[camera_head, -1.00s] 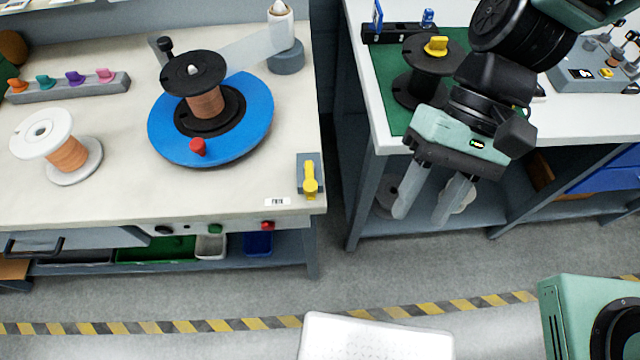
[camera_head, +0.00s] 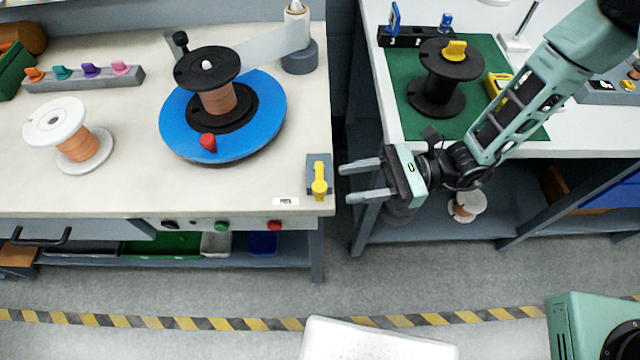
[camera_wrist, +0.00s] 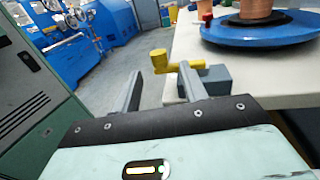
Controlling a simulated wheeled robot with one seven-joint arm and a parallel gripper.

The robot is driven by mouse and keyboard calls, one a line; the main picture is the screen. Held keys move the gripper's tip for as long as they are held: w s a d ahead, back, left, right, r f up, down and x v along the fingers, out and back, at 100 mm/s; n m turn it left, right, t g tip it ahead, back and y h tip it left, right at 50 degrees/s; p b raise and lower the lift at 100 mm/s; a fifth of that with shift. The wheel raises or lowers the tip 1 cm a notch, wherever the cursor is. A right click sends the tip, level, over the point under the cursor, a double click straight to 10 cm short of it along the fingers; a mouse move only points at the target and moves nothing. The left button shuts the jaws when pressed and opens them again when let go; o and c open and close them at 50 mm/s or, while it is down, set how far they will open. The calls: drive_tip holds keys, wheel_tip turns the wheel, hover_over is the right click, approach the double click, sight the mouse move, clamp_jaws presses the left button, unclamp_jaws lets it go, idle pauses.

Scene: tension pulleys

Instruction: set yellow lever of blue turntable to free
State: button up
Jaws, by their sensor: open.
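The yellow lever (camera_head: 319,180) sits on a small grey block (camera_head: 313,162) at the front right corner of the left workbench. In the head view its arm points toward the bench's front edge. The blue turntable (camera_head: 180,130) lies behind and left of it, carrying a black-flanged copper spool (camera_head: 220,100) and a red knob (camera_head: 208,142). My gripper (camera_head: 341,182) is open and empty, just right of the lever, its fingers pointing left at it. In the wrist view the lever (camera_wrist: 178,66) shows between and beyond the open fingers (camera_wrist: 163,90), apart from them.
A white label (camera_head: 285,201) lies left of the lever block. A white-flanged copper spool (camera_head: 85,148) and a peg rack (camera_head: 85,77) stand further left. A second bench with a green mat (camera_head: 407,95) and black spool (camera_head: 437,95) is at right, across a gap.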

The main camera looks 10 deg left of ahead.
sight(320, 188)
drive_tip(key=p+x, duration=0.1)
drive_tip(key=x, duration=0.6)
drive_tip(key=shift+p, duration=0.4)
drive_tip(key=shift+c, duration=0.3)
clamp_jaws()
